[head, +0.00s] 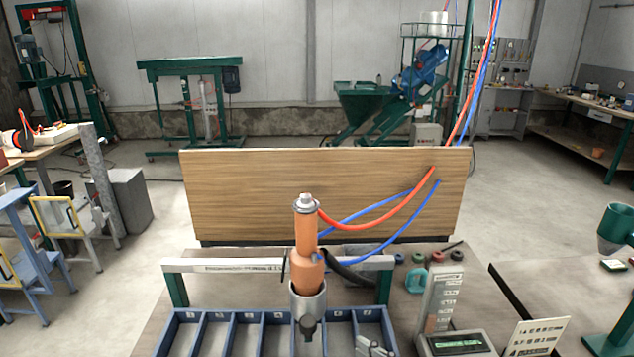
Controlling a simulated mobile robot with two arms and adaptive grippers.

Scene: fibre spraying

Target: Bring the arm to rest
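Neither of my arms nor grippers shows in the head view. An orange spray tool (306,232) with a metal top stands upright in a grey cylindrical holder (308,305) at the middle front. A red hose (375,222) and a blue hose (385,243) run from the tool up to the right, in front of a wooden panel (250,195). No gripper is seen touching the tool.
A blue compartment tray (230,313) lies at the front, with metal parts in its right section. A scale (458,343), a printed card (535,338) and a green stand (612,345) are at the right. A white rail (220,264) crosses behind the tray.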

